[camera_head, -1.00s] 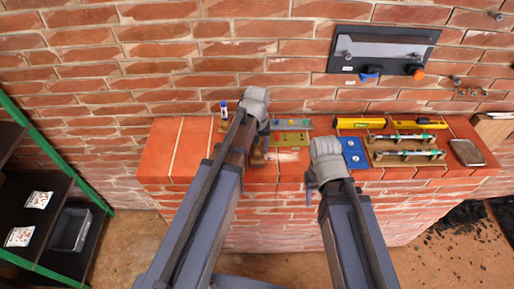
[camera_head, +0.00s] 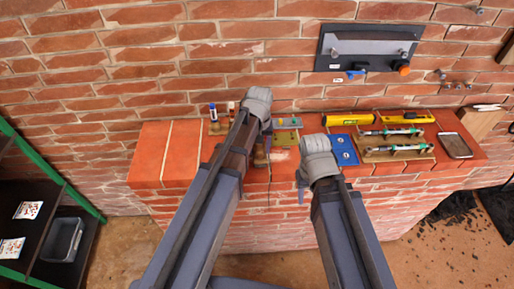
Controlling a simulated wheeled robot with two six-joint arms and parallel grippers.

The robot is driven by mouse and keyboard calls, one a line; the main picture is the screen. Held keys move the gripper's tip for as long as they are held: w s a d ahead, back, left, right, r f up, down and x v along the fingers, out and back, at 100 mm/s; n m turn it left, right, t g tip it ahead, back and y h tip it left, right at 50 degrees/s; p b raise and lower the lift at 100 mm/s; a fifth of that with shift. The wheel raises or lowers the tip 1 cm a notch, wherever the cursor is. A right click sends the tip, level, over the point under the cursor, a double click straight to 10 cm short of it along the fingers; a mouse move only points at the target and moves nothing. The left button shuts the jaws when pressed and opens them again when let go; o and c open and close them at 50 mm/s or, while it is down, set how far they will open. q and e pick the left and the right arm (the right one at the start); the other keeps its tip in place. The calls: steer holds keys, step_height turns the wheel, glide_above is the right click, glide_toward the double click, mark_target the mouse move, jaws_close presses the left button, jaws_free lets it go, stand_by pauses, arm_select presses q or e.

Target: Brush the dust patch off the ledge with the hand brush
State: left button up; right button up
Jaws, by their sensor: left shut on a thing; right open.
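The brick ledge (camera_head: 148,168) runs out from the wall across the middle. A pale patch (camera_head: 280,156), which looks like the dust, lies on its top near the front edge. My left gripper (camera_head: 263,142) is above the ledge just left of the patch, mostly hidden behind its own wrist. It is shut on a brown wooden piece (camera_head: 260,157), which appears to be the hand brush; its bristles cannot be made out. My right gripper (camera_head: 302,190) is open and empty at the ledge's front edge, right of the patch.
Two small bottles (camera_head: 213,112) stand left of my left wrist. An olive plate (camera_head: 286,137), a blue plate (camera_head: 343,150), yellow tools (camera_head: 341,118), a wooden rack (camera_head: 424,154) and a phone-like slab (camera_head: 455,146) crowd the right. The ledge's left end is clear.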

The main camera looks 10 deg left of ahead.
arm_select(q)
steer(key=shift+w+d+f, duration=0.1)
steer(key=shift+w+d, duration=0.15)
steer(key=shift+d, duration=0.6)
steer(key=shift+w+d+f, duration=0.1)
steer(key=shift+w+d, duration=0.15)
steer(key=shift+d, duration=0.6)
steer(key=shift+w+d+f+b, duration=0.15)
steer(key=shift+w+d, duration=0.15)
steer(key=shift+d, duration=0.6)
steer(key=shift+w+d+r+b, duration=0.15)
steer(key=shift+w+d, duration=0.1)
steer(key=shift+d, duration=0.6)
steer(key=shift+f, duration=0.1)
steer(key=shift+d, duration=0.1)
